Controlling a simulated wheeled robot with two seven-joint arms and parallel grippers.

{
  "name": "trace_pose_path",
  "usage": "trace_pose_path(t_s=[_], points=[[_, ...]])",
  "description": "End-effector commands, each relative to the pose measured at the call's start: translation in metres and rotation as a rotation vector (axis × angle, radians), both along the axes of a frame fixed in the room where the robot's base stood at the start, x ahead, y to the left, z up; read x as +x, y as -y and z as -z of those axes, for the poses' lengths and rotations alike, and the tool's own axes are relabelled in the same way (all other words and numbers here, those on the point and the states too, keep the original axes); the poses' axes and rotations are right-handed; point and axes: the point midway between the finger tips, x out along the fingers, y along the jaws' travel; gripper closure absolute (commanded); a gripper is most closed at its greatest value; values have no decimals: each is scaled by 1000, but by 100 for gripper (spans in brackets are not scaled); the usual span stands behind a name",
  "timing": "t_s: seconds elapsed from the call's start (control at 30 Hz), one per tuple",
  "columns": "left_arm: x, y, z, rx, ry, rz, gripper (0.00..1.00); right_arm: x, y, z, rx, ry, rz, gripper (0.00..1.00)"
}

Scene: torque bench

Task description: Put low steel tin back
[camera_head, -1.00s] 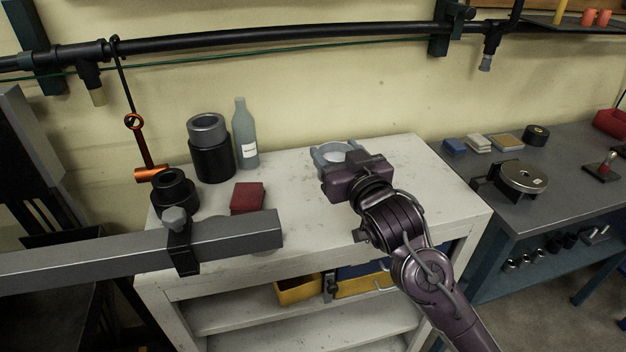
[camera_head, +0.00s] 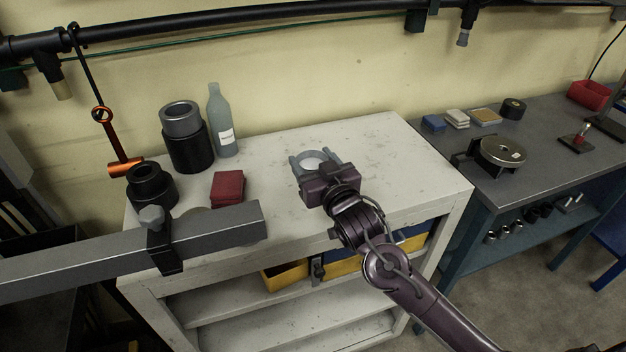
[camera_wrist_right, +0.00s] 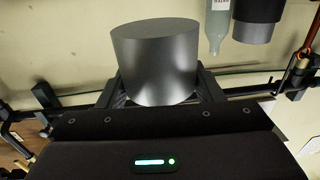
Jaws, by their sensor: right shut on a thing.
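The low steel tin (camera_wrist_right: 155,62) is a plain grey cylinder between the fingers of my right gripper (camera_wrist_right: 155,90) in the right wrist view. In the head view the tin (camera_head: 314,157) shows as a pale round shape between the two grey fingers of my right gripper (camera_head: 318,163), over the white bench top. The gripper is shut on it. The gripper body hides its near side. I cannot tell whether the tin touches the bench. My left gripper is not in view.
On the white bench (camera_head: 375,150) stand a black cylinder with grey top (camera_head: 188,145), a bottle (camera_head: 222,125), a red block (camera_head: 228,187) and a black stepped part (camera_head: 150,188). A grey beam (camera_head: 215,225) crosses the front left. The bench's right side is clear.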

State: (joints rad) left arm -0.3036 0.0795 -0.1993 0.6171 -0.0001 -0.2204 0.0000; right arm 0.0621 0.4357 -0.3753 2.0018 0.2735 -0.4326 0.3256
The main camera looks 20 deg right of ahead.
Motion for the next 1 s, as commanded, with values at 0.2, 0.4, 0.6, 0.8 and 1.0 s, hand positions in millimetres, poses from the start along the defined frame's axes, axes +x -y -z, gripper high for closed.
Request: trace_pose_path(t_s=[0.2, 0.4, 0.6, 0.8, 1.0], points=[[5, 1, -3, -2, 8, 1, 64, 0, 0, 18, 0, 1, 0, 70], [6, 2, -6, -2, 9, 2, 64, 0, 0, 45, 0, 0, 0, 70], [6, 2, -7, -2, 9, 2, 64, 0, 0, 58, 0, 2, 0, 70], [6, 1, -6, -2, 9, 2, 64, 0, 0, 58, 0, 3, 0, 70], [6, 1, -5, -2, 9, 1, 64, 0, 0, 61, 0, 1, 0, 31]])
